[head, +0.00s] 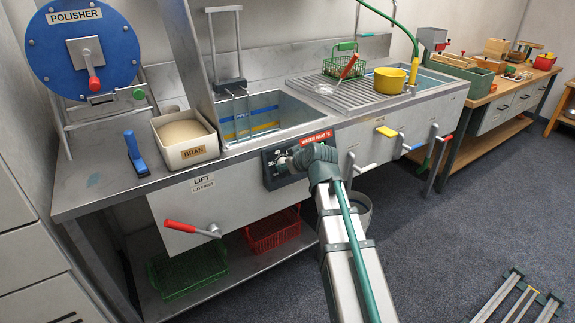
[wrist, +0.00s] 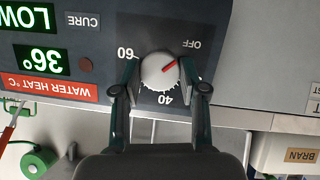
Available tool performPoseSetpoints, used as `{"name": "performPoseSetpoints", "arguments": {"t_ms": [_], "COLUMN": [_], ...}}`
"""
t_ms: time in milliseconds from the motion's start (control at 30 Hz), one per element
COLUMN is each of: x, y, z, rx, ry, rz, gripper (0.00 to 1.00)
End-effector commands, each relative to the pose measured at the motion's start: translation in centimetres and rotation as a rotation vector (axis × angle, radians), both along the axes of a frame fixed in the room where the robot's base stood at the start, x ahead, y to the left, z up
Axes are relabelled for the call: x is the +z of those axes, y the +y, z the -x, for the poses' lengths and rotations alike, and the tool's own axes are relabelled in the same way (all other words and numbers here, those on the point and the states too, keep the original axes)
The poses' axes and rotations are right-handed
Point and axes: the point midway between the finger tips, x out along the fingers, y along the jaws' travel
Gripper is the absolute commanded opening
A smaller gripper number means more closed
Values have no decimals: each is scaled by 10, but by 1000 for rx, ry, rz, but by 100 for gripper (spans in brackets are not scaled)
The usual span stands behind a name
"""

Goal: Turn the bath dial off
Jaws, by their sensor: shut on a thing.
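The bath dial (wrist: 160,68) is a white round knob with a red pointer, on a dark panel. In the wrist view the panel appears upside down. The pointer is angled up and to the right, roughly toward the OFF mark (wrist: 191,44); marks 60 and 40 lie at the left and below. My gripper (wrist: 160,82) is shut on the dial, one finger at each side. In the head view the control panel (head: 270,178) is on the bench front under the water bath (head: 254,117); my arm hides most of the dial.
The displays (wrist: 41,60) read 36° and LOW. A bran box (head: 185,140) and a blue-handled tool (head: 136,153) stand on the bench at left. A red-handled lift lever (head: 192,228) sticks out below. More levers (head: 361,165) are right of my arm.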

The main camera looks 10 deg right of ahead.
Motion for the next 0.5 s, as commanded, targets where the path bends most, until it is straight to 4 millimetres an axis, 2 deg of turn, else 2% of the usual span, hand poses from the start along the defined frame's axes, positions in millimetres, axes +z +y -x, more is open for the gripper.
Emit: {"name": "performPoseSetpoints", "arguments": {"t_ms": [433,467,500], "x": [0,0,0], "y": [0,0,0], "z": [0,0,0], "rx": [4,4,4], "ry": [-5,-5,-5], "rz": [11,11,11], "gripper": [8,46,52]}}
